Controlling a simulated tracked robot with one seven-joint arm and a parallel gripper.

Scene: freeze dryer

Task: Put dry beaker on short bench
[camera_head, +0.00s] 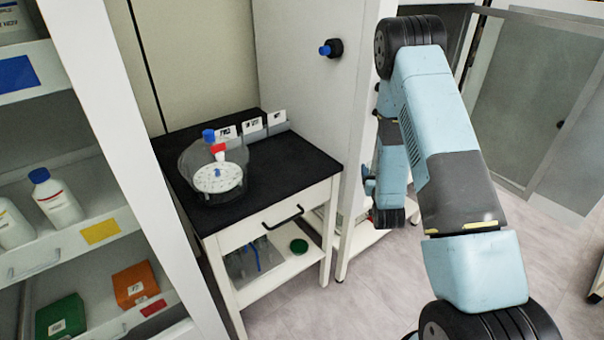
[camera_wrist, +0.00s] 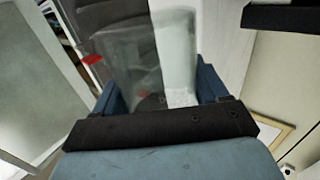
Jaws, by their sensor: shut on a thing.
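The short bench (camera_head: 302,166) stands left of centre in the head view, with a black top and a white drawer front. My gripper (camera_head: 369,184) is right of the bench, mostly hidden behind my arm. In the wrist view my gripper (camera_wrist: 160,92) is shut on a clear beaker (camera_wrist: 148,66) between its blue fingers. Something pale shows in or behind the glass; I cannot tell which. The beaker cannot be made out in the head view.
A clear glass vessel (camera_head: 217,177) with blue and red fittings stands on the bench top, with label cards (camera_head: 252,127) behind it. The bench's right front is clear. A shelf cabinet (camera_head: 95,80) is at left. A tall white panel (camera_head: 297,60) rises behind the bench.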

